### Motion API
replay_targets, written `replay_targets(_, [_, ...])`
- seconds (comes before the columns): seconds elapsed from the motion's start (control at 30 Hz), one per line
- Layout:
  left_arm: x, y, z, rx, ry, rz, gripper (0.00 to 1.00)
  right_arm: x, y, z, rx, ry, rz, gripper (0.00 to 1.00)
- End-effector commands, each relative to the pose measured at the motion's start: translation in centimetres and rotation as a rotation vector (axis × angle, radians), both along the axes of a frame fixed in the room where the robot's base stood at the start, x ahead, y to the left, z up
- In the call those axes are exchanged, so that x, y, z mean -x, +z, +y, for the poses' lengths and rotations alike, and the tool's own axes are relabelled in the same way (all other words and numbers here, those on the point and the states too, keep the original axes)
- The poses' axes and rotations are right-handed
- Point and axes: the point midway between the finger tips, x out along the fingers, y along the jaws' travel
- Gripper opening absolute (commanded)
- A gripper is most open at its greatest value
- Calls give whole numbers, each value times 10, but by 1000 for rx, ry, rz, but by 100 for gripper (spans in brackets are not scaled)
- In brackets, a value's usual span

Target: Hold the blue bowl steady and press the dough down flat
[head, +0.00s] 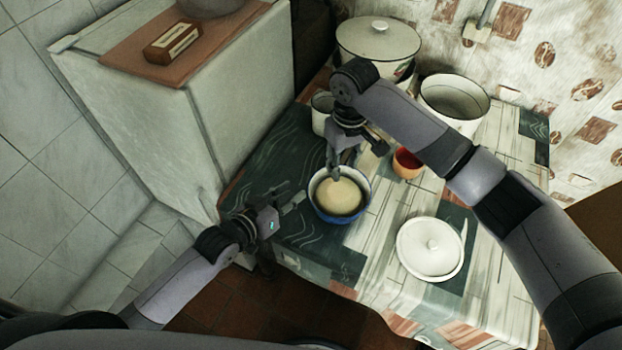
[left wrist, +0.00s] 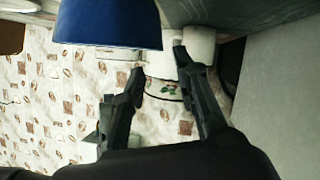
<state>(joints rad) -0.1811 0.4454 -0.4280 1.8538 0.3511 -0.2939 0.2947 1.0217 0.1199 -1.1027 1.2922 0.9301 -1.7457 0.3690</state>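The blue bowl (head: 343,217) stands upright on the cloth-covered table, with pale round dough (head: 339,196) inside. Its blue side also shows at the top of the left wrist view (left wrist: 108,24). My left gripper (head: 298,199) is just left of the bowl, low by the table. In the left wrist view its two fingers (left wrist: 158,70) are spread with nothing between them, and the bowl is beside them. I cannot tell whether a finger touches it. My right gripper (head: 336,172) points down over the bowl's far part, above the dough; its finger opening is unclear.
A large lidded pot (head: 375,42), an open white pot (head: 455,100) and an orange-red cup (head: 407,163) stand behind and right of the bowl. A white lidded dish (head: 430,249) is at the front right. A white cabinet (head: 240,85) rises at the left.

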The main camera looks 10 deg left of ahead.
Motion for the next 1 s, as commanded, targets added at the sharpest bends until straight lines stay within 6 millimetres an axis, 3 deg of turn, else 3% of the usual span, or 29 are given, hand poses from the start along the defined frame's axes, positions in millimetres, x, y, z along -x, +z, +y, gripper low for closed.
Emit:
replay_targets(0.3, [-53,-23,-30,0,0,-1,28,0,0,0,0,0,0,33])
replay_targets(0.5, [-75,-33,-42,0,0,0,28,0,0,0,0,0,0,33])
replay_targets(1.0, [-84,-38,-48,-1,-1,0,27,0,0,0,0,0,0,33])
